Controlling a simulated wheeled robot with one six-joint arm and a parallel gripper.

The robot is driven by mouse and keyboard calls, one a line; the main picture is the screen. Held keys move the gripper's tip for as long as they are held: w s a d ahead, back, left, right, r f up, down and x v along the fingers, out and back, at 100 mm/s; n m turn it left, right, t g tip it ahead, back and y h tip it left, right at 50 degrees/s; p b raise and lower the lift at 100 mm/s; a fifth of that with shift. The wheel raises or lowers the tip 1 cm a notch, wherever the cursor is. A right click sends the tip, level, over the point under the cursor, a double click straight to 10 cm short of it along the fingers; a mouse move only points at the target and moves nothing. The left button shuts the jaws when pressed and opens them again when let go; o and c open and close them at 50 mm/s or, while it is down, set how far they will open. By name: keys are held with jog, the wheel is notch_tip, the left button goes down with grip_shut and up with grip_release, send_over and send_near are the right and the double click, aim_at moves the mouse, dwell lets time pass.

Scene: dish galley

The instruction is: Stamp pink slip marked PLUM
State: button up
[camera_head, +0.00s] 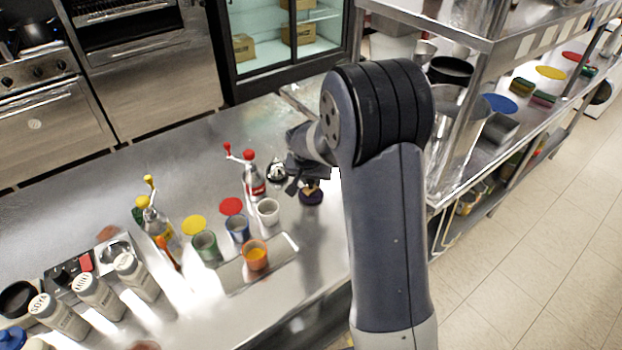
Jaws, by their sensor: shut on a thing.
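My gripper (303,187) is over the steel counter, right of the bottles, and partly hidden by my own arm. It is shut on a small stamp-like object (311,198) with a tan upper part and a dark purple base. I cannot tell whether that base touches the counter. No pink slip marked PLUM can be made out. My arm hides part of the counter to the right.
A red-topped bottle (254,178), a white cup (268,211) and a blue cup (238,229) stand left of my gripper. An orange cup (255,255) stands on a tray (288,250). Labelled shakers (98,295) stand front left. A steel shelf rack (440,187) rises at right.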

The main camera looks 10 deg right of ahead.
jog(key=shift+s+f+b, duration=0.1)
jog(key=shift+f+b, duration=0.5)
jog(key=shift+b, duration=0.15)
dwell(1.8)
jog(key=shift+r+p, duration=2)
jog(key=shift+r, duration=1.6)
